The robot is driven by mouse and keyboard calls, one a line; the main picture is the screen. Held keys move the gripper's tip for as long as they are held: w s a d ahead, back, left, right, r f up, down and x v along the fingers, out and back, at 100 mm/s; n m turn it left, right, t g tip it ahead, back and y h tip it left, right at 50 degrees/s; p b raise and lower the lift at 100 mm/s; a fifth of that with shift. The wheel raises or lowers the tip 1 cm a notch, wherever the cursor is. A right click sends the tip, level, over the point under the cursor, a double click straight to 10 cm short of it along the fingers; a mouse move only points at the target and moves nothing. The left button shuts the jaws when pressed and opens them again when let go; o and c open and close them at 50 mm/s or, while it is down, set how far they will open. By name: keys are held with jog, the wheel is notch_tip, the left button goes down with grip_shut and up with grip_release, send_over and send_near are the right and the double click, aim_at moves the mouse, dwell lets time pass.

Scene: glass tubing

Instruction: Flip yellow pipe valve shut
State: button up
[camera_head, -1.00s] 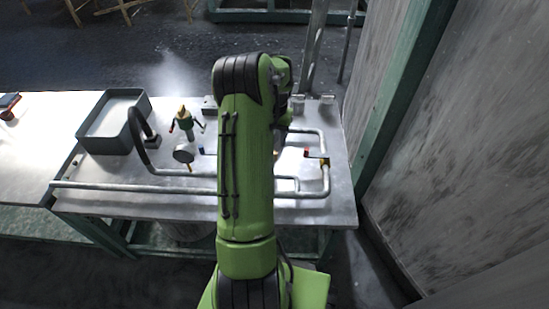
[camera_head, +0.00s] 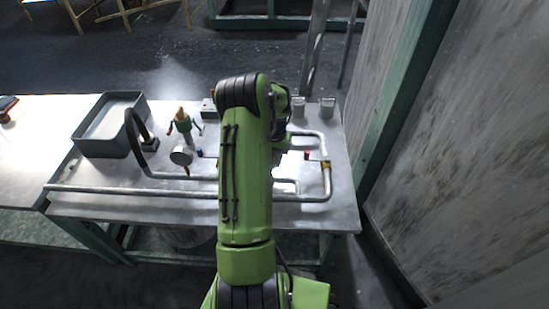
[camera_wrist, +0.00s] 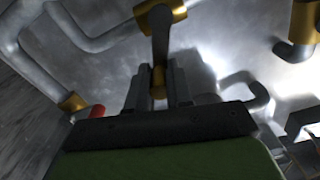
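In the wrist view, a grey lever runs down from a brass-yellow pipe fitting (camera_wrist: 163,12). The yellow end (camera_wrist: 158,82) of this valve handle lies between the two fingers of my gripper (camera_wrist: 159,80). The fingers stand close on both sides of it; whether they press on it I cannot tell. In the head view, my green arm hides the gripper and this handle. A red-handled valve (camera_head: 306,155) sits by a yellow fitting (camera_head: 326,166) at the bench's right; its red end (camera_wrist: 97,111) shows left of my gripper in the wrist view.
Grey pipes (camera_head: 130,190) cross the metal bench (camera_head: 110,208). A grey tub (camera_head: 84,148), a round gauge (camera_head: 181,156) and a green-yellow fixture (camera_head: 183,122) stand to the left. Two small clear jars (camera_head: 327,107) stand at the back right. A wall rises at the right.

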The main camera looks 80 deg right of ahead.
jog(key=shift+w+n+p, duration=0.35)
jog(key=shift+w+n, duration=0.2)
jog(key=shift+n, duration=0.55)
grip_shut()
jog(key=w+n, duration=0.1)
jog(key=n, duration=0.2)
jog(key=shift+w, duration=0.2)
jog(key=o, duration=0.8)
grip_release()
notch_tip(320, 180, up, 16)
jog(key=p, duration=0.5)
jog(key=shift+f, duration=0.15)
